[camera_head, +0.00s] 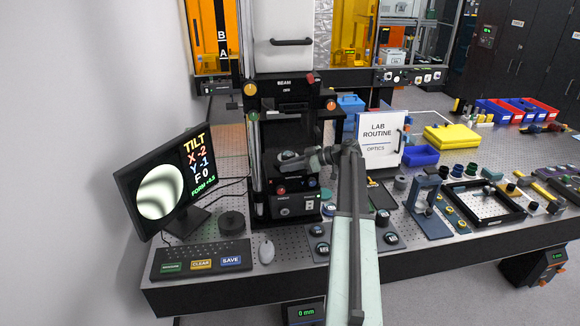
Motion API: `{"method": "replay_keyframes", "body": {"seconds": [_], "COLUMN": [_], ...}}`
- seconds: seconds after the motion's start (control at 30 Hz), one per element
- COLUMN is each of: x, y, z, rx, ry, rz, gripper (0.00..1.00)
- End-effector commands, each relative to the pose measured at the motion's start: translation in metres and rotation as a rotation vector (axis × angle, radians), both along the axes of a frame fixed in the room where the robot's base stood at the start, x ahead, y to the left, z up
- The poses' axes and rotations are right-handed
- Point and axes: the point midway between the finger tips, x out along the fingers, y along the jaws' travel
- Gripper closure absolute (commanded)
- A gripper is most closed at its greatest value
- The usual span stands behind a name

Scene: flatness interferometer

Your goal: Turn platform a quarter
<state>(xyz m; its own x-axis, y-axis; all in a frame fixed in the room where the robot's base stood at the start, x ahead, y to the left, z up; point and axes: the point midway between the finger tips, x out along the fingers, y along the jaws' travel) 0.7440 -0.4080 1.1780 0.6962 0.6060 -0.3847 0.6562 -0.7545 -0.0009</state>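The interferometer (283,98) is a tall black frame standing on the perforated bench, with a white upper housing. My arm rises from the bottom of the view and bends left into the frame's open bay. My gripper (288,160) is inside the bay, above the lower control block (292,200). The platform is not clearly distinguishable from my dark gripper, so I cannot tell whether they touch. The fingers are too small and dark to read. The monitor (165,190) shows curved fringes and the readings TILT X -2, Y -1, F 0.
A keyboard (200,259), a mouse (266,250) and a black round puck (231,222) lie left of my arm. A LAB ROUTINE board (380,140) stands right of the bay. Several small optics and a blue-grey stand (428,205) crowd the bench on the right.

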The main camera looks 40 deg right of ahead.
Motion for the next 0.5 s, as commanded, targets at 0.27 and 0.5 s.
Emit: {"method": "replay_keyframes", "body": {"seconds": [0.27, 0.5], "x": [-0.011, -0.045], "y": [-0.010, -0.039], "z": [0.009, 0.028], "rx": [0.001, 0.000], "ry": [0.000, 0.000], "rz": [0.000, -0.002], "gripper": [0.77, 0.77]}}
